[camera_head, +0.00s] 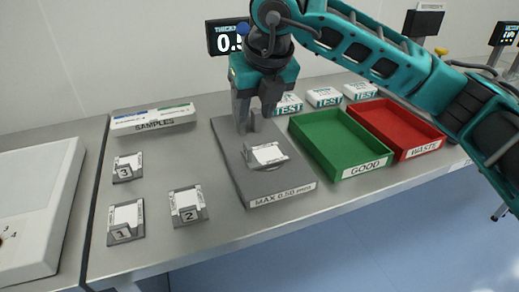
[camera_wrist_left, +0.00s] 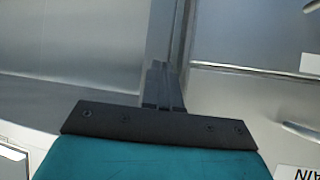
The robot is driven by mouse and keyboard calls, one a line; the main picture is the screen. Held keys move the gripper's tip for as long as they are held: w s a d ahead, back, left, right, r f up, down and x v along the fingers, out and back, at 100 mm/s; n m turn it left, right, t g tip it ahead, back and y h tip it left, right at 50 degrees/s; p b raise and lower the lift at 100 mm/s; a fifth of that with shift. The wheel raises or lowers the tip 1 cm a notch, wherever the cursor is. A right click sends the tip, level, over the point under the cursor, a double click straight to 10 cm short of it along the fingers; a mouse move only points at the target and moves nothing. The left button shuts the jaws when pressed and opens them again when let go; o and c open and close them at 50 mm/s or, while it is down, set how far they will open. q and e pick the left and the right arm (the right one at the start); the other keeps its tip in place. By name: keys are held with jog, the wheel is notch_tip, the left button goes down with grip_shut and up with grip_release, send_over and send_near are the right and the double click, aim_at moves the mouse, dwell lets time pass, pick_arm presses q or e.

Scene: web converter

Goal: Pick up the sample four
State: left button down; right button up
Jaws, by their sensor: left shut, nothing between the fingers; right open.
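No sample with a readable number four shows. Small grey stands marked 1 (camera_head: 124,233), 2 (camera_head: 189,214) and 3 (camera_head: 124,172) sit on the left of the bench, each with a white piece. Another white piece (camera_head: 268,153) sits on the grey gauge plate marked MAX 0.50 mm (camera_head: 280,197); I cannot read a number on it. My right gripper (camera_head: 257,118) is open and points down over the plate, just behind and above this white piece. My left gripper (camera_wrist_left: 163,88) is shut and empty in the left wrist view, and out of the head view.
A green GOOD tray (camera_head: 368,171) and a red WASTE tray (camera_head: 424,148) stand right of the plate, both empty. White TEST boxes (camera_head: 324,97) stand behind. A SAMPLES box (camera_head: 153,119) stands at the back left. A dark display (camera_head: 227,38) is partly hidden by my right arm.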

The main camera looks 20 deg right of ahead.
send_over(248, 146)
jog(key=s, duration=0.2)
jog(key=f, duration=0.6)
jog(key=shift+s+d+f, duration=0.1)
jog(key=shift+d, duration=0.2)
jog(key=x, duration=0.2)
jog(key=p+x, duration=0.1)
jog(key=x, duration=0.2)
jog(key=shift+a+f, duration=0.2)
jog(key=shift+f, duration=0.15)
grip_shut()
